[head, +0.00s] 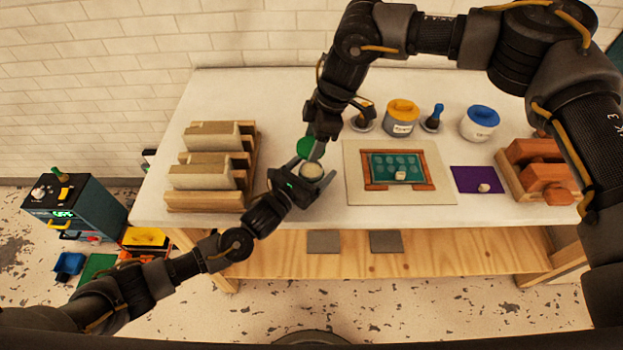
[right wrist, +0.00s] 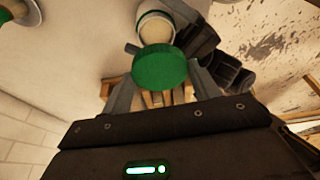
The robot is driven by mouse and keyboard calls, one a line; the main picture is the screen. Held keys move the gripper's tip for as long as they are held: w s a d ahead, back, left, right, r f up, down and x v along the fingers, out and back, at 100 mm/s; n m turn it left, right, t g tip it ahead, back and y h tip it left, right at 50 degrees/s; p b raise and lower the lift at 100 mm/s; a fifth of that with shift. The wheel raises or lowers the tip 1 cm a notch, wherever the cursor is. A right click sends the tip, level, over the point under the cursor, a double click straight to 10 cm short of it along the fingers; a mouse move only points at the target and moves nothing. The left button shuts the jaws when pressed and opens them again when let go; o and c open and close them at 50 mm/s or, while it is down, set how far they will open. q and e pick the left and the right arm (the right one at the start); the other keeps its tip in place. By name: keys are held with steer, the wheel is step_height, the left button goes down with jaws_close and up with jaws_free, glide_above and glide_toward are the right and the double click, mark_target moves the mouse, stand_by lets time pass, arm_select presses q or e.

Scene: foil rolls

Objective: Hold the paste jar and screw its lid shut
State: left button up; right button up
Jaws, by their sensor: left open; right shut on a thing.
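The paste jar (head: 312,171) is pale, with cream-coloured contents showing at its uncovered mouth. It stands near the front edge of the table. My left gripper (head: 306,181) is open, with its fingers on either side of the jar. My right gripper (head: 316,139) is shut on the round green lid (head: 304,147), held just behind the jar and apart from it. In the right wrist view the lid (right wrist: 160,68) sits between my fingertips, with the open jar (right wrist: 156,25) beyond it. The left gripper hides part of the jar's side.
A rack with tan blocks (head: 212,160) stands left on the table. To the right are a framed teal screen (head: 395,168) on a board, a purple mat (head: 478,179) and red-brown blocks (head: 540,165). Yellow-lidded (head: 402,118) and blue-lidded (head: 479,123) pots stand behind.

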arm_select(q)
steer(key=shift+c, duration=0.2)
steer(key=c, duration=1.4)
arm_select(e)
glide_above(310, 171)
steer(key=d, duration=0.1)
steer(key=shift+w+f, duration=0.1)
steer(key=shift+f, duration=2.4)
steer(key=shift+f, duration=0.15)
steer(key=shift+f, duration=0.75)
steer(key=shift+f, duration=0.1)
steer(key=shift+f, duration=0.2)
